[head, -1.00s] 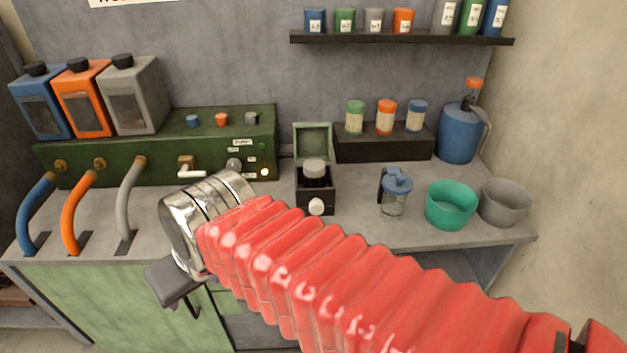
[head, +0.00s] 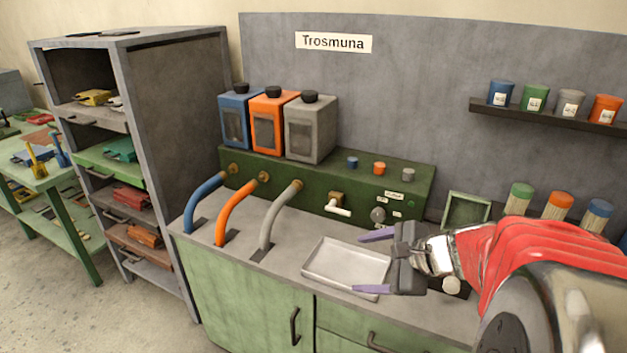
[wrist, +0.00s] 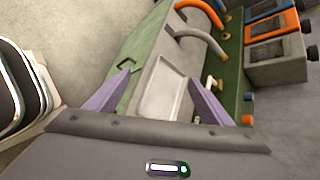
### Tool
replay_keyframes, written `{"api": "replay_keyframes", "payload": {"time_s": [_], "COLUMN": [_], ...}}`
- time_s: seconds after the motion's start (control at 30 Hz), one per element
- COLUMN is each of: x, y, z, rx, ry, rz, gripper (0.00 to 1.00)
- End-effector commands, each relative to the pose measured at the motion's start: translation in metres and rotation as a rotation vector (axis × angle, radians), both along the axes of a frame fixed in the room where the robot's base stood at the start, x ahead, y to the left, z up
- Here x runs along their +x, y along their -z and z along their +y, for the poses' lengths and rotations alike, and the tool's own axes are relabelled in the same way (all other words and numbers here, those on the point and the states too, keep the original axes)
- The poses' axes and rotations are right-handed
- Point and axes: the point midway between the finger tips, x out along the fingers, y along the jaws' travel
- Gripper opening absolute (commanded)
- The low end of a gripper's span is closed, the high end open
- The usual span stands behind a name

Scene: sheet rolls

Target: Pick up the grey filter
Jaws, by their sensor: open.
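My gripper (head: 364,262) is open and empty above the counter, in front of the green machine; its two purple fingers also show in the wrist view (wrist: 160,84). A shallow grey tray (head: 325,268) lies below and just left of the fingers, and it appears between them in the wrist view (wrist: 160,92). I cannot surely tell which thing is the grey filter. A small grey labelled pot (head: 570,103) stands on the wall shelf, between a green one and an orange one. My wrist and red arm hide part of the counter at right.
The green machine (head: 290,180) carries blue, orange and grey tanks (head: 311,128) on top. Blue, orange and grey hoses (head: 281,215) curve down to the counter. Several coloured jars (head: 557,205) stand at right. A tall grey shelf unit (head: 180,150) stands at left. Floor at lower left is clear.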

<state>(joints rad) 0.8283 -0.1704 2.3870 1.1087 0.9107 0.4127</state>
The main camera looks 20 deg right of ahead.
Motion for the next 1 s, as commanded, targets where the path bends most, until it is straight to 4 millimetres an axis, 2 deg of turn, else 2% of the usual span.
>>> {"api": "replay_keyframes", "payload": {"time_s": [0.03,0.27,0.37,0.5,0.6,0.7,0.77,1.0], "x": [0.0,-0.006,-0.019,-0.047,-0.067,-0.083,-0.087,-0.09], "y": [0.003,0.011,0.017,0.027,0.034,0.038,0.04,0.04], "z": [-0.021,-0.118,-0.164,-0.227,-0.262,-0.283,-0.29,-0.293], "rx": [0.058,0.321,0.431,0.578,0.658,0.708,0.725,0.733], "ry": [0.086,0.475,0.645,0.874,1.0,1.082,1.107,1.12], "rz": [-0.007,-0.083,-0.129,-0.205,-0.255,-0.291,-0.303,-0.31], "gripper": [0.75,0.75,0.75,0.75,0.75,0.75,0.75,0.75]}}
